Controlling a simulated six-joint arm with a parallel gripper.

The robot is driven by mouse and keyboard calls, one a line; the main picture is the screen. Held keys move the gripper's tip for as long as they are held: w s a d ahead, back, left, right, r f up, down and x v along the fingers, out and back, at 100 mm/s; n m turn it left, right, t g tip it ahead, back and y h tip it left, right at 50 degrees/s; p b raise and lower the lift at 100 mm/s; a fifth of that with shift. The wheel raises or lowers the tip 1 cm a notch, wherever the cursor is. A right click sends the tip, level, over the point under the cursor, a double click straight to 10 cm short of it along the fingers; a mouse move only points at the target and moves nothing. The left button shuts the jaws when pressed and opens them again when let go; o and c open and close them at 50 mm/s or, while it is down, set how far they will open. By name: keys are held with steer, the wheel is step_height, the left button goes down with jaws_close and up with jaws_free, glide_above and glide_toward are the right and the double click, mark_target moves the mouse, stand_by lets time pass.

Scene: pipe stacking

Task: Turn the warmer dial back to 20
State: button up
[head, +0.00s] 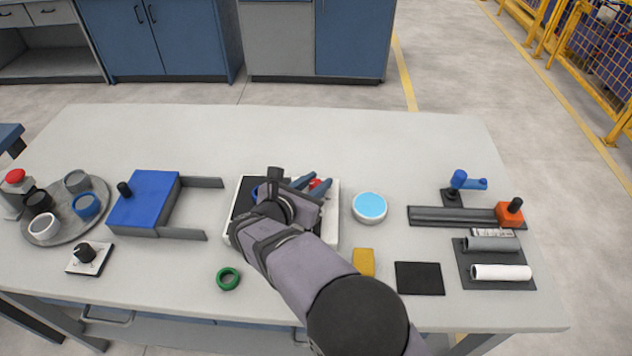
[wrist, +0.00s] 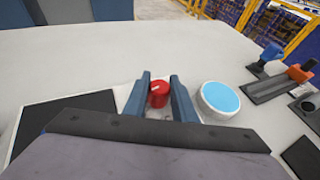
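The warmer (head: 330,228) is a white unit with a black plate (wrist: 62,118), at the table's middle. Its red dial (wrist: 158,97) has a white pointer mark on top; the scale numbers are not readable. In the head view the dial (head: 316,184) shows partly between my fingers. My gripper (wrist: 161,80) has its two blue fingers apart, one on each side of the dial. The left finger looks close to the dial and a small gap shows at the right one; contact cannot be told. My arm covers much of the warmer in the head view.
A white dish with blue contents (head: 370,207) stands just right of the warmer. A yellow block (head: 363,262), a green ring (head: 228,278) and a black pad (head: 419,278) lie in front. A blue box (head: 146,201) is left. The table behind is clear.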

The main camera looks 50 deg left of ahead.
steer(key=c, duration=0.4)
steer(key=shift+b, duration=0.35)
steer(key=n+g+y+b, duration=0.1)
steer(key=n+y+b, duration=0.1)
steer(key=shift+w+f+b, duration=0.1)
steer(key=shift+f+b, duration=0.05)
steer(key=shift+b, duration=0.25)
steer(key=shift+r+n+g+y+b, duration=0.25)
steer(key=shift+n+g+y+b, duration=0.05)
steer(key=shift+n+y+b, duration=0.35)
steer(key=o, duration=1.1)
steer(key=shift+c, duration=0.2)
steer(key=shift+s, duration=0.25)
